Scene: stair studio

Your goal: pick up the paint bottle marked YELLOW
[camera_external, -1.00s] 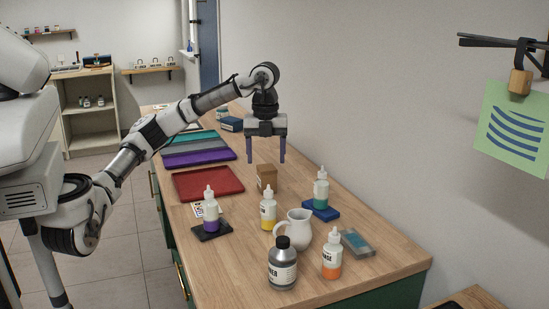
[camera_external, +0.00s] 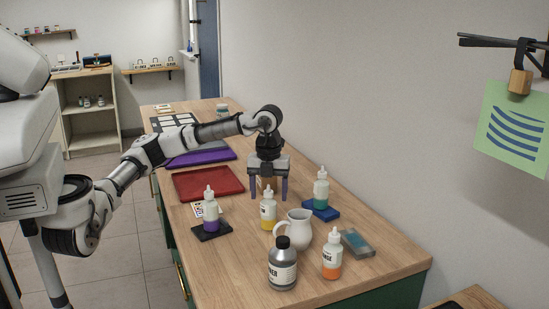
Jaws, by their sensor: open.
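The paint bottle with the yellow band (camera_external: 268,211) stands upright on the wooden counter, in the middle of the bottle group. Its label is too small to read in full. My gripper (camera_external: 268,196) points down with its two purple fingers apart. In the picture the fingers show on either side of the bottle's upper part and of a brown box behind it. I cannot tell from this one view whether the fingers are around the bottle or behind it. The gripper holds nothing that I can see.
A white jug (camera_external: 298,231) stands close right of the yellow bottle. A grey bottle (camera_external: 282,266) and an orange bottle (camera_external: 332,257) stand in front. A purple bottle (camera_external: 211,213) is left, a green one (camera_external: 321,190) right. A red tray (camera_external: 209,183) lies behind left.

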